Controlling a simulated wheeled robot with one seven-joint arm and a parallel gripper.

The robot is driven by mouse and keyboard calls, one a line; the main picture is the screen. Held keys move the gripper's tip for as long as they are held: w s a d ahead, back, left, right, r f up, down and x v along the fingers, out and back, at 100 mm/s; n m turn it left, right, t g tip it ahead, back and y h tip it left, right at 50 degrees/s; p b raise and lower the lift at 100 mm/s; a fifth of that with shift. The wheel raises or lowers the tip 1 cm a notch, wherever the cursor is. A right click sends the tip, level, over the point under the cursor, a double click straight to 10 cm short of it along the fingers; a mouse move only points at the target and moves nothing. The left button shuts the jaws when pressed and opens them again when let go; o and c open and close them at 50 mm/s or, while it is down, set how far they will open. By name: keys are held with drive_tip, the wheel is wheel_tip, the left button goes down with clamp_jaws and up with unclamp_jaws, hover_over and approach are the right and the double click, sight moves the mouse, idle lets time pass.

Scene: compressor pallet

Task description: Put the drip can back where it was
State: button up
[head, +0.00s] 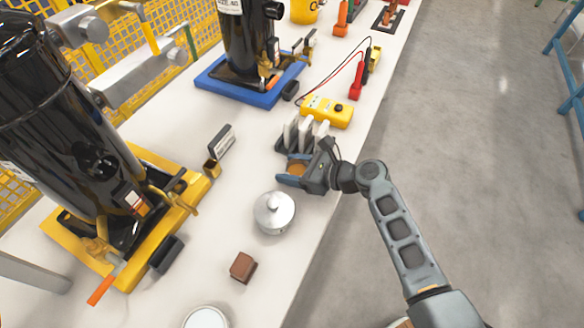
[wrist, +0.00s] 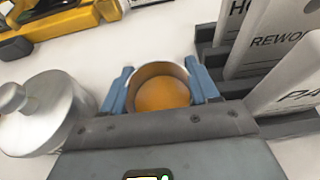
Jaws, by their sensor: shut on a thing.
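My gripper (head: 292,170) is shut on a small open round can with an orange-brown inside, which I take to be the drip can (wrist: 160,88). Its blue fingers sit on opposite sides of the can in the wrist view. The can (head: 298,168) is partly hidden by the fingers in the head view. It looks upright, at or just above the white bench near its right edge; I cannot tell whether it touches.
A rack of upright cards (head: 305,134) stands close behind the gripper. A lidded metal pot (head: 274,213) is nearby in front. A brown block (head: 243,267) and a yellow meter (head: 327,110) lie on the bench. Black compressors stand on a yellow pallet (head: 150,262) and a blue pallet (head: 262,98).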

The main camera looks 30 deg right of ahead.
drive_tip(key=o, duration=0.8)
drive_tip(key=shift+f, duration=0.1)
drive_tip(key=shift+o, duration=0.2)
drive_tip(key=shift+s+d+r, duration=0.1)
drive_tip(key=shift+s+r, duration=0.05)
drive_tip(key=shift+r, duration=0.05)
drive_tip(key=v, duration=1.1)
drive_tip(key=shift+s+d+r, duration=0.15)
drive_tip(key=shift+s+r, duration=0.05)
drive_tip(key=shift+s, duration=0.1)
